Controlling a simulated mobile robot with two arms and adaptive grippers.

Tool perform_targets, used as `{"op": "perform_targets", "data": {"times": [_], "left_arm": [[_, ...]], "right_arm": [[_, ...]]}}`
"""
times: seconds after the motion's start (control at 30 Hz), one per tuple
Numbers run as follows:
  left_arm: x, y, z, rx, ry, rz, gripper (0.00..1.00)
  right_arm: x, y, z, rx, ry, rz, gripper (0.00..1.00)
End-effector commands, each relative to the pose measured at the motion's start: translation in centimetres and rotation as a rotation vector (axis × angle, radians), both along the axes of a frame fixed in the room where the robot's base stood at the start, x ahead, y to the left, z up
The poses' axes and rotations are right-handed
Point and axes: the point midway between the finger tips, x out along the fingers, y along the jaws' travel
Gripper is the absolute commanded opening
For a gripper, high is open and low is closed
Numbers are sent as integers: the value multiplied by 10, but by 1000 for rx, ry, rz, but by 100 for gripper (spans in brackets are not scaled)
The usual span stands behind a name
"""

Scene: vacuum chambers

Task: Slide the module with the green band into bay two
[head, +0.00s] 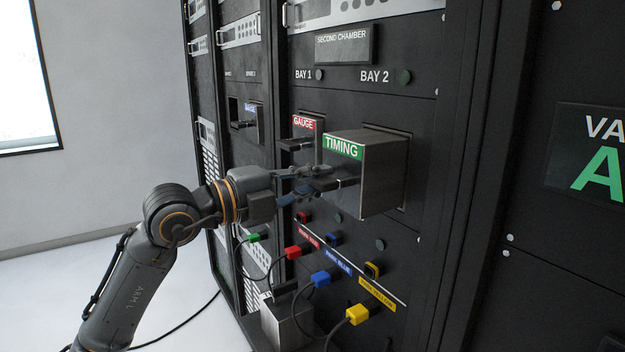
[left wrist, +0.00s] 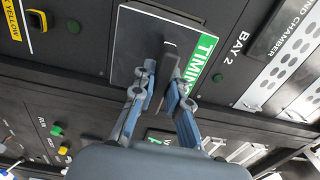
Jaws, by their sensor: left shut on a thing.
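The module with the green band (head: 384,176), labelled TIMING, sticks out of the panel at bay two (head: 402,133), with its back end inside the opening. How deep it sits is hidden by its body. My left gripper (head: 338,177) is shut on the handle at the module's front. In the left wrist view the two fingers (left wrist: 160,88) close around the handle, and the green band (left wrist: 200,60) shows beside them. My right gripper is in neither view.
The red-banded GAUGE module (head: 303,130) sits in bay one, just left. Below are coloured plugs with cables, including blue (head: 320,279) and yellow (head: 357,314). A grey box (head: 286,322) stands low by the rack. A VA-labelled panel (head: 590,150) is at right.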

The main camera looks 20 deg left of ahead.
Motion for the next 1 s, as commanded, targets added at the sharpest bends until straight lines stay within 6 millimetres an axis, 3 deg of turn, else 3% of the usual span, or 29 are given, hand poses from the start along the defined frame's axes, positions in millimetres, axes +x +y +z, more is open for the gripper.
{"op": "perform_targets", "data": {"times": [1.0], "left_arm": [[9, -7, 3, -3, -5, 0, 0]], "right_arm": [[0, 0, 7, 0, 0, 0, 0]]}}
